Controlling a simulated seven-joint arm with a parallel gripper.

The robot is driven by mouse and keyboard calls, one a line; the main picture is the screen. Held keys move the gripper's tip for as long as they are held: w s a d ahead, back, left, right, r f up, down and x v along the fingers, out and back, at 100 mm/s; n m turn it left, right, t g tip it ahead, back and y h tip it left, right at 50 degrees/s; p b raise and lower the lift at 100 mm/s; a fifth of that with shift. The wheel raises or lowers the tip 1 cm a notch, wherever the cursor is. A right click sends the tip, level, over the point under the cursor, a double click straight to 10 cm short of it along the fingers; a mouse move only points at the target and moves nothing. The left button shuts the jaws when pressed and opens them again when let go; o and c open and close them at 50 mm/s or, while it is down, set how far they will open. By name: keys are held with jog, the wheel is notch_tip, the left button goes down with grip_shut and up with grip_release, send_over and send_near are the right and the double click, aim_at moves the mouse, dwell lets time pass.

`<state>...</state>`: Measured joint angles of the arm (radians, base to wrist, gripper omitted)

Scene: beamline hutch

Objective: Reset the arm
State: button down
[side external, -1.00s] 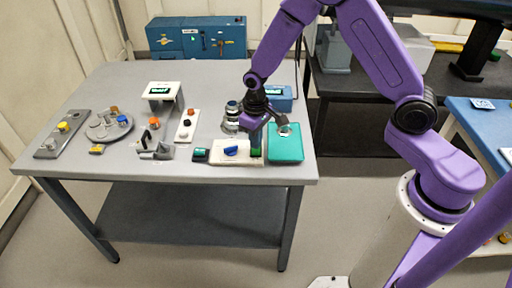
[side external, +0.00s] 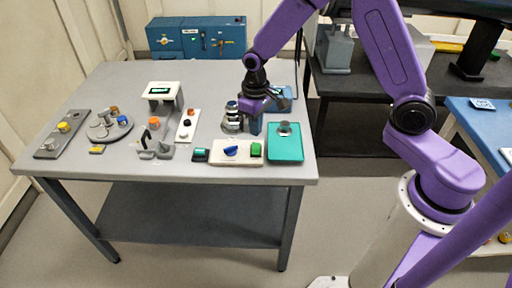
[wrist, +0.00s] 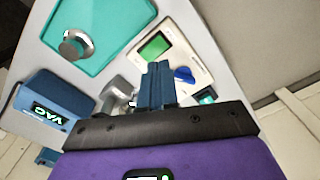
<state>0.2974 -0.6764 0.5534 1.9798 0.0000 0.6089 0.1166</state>
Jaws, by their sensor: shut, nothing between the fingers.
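My purple arm reaches over the grey table (side external: 225,85) from the right. My gripper (side external: 255,127) is shut and empty, pointing down above the table's right part. In the wrist view its blue fingers (wrist: 158,84) are together, with a white panel beyond them. The white panel (side external: 222,158) carries a blue knob (side external: 231,151) and a green block or button (side external: 256,149). The gripper hangs just behind the green button, apart from it in the wrist view.
A teal tray (side external: 285,158) with a round metal piece (side external: 284,128) lies right of the panel. A blue box marked VAC (wrist: 48,102) stands behind. Left are a white stand (side external: 159,90), a strip with buttons (side external: 187,124) and a round carousel (side external: 110,127).

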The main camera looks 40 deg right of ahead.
jog(key=s+d+r+n, duration=0.1)
jog(key=s+r+n, duration=0.2)
jog(key=s, duration=0.6)
jog(key=s+d+r+n, duration=0.1)
jog(key=s+r+n, duration=0.2)
jog(key=s, duration=0.7)
jog(key=s+d+r+n, duration=0.1)
jog(key=s+r+n, duration=0.2)
jog(key=s+r, duration=0.3)
jog(key=s, duration=0.4)
jog(key=shift+d+n, duration=0.3)
jog(key=shift+d, duration=0.1)
jog(key=shift+r, duration=0.1)
